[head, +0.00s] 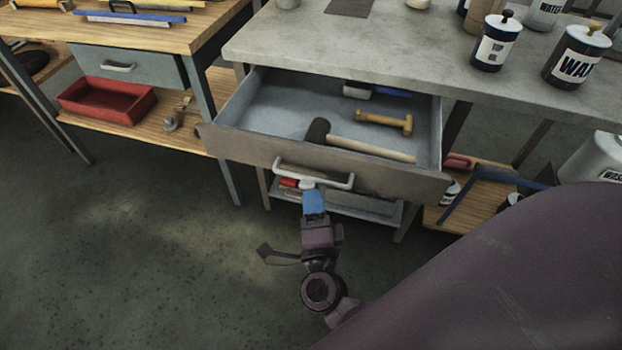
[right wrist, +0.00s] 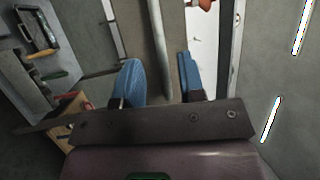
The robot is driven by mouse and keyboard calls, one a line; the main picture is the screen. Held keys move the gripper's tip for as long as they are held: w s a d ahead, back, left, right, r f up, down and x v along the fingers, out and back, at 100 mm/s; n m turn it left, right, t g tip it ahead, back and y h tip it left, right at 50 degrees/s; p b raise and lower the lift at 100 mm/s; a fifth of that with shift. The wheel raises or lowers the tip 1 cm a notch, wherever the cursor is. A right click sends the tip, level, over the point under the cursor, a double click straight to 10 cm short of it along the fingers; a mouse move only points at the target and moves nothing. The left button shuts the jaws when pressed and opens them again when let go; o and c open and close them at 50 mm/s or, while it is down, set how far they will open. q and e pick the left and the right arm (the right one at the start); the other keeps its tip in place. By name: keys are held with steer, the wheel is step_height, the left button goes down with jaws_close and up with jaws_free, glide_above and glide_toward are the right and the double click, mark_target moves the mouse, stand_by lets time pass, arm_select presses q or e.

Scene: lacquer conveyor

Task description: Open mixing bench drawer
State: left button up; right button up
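The mixing bench drawer (head: 232,140) is pulled well out from under the grey bench top in the head view. Its pale bar handle (head: 335,180) runs across the front. My right gripper (head: 310,190) is at the left part of this handle, with its blue fingers pointing at it. In the right wrist view a pale bar, which looks like the handle (right wrist: 159,45), runs between the two blue fingers of my right gripper (right wrist: 158,75). The fingers are apart, with a gap visible on each side of the bar. My left gripper is not in view.
Inside the drawer lie a dark-headed mallet (head: 350,143), a yellowish tool (head: 384,122) and a blue-handled brush-like item. Labelled cans (head: 495,45) stand on the bench. A wooden bench with a red tray (head: 105,98) stands left. Floor in front is clear.

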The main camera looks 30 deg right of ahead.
steer(key=v, duration=0.5)
stand_by(0.5)
steer(key=a+f+n+g+y+p, duration=0.15)
steer(key=a+n+y, duration=0.25)
steer(key=n+y, duration=1)
arm_select(q)
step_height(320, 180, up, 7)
steer(key=p, duration=0.7)
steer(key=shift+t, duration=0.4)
arm_select(e)
steer(key=s+d+f+n+g+h, duration=0.1)
steer(key=s+d+n+g+h, duration=0.4)
steer(key=s+d+n, duration=0.4)
steer(key=s+d, duration=0.3)
steer(key=s, duration=0.1)
steer(key=shift+n, duration=0.3)
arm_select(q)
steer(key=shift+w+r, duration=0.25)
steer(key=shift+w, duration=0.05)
arm_select(e)
steer(key=shift+a+f, duration=0.1)
steer(key=shift+f, duration=0.1)
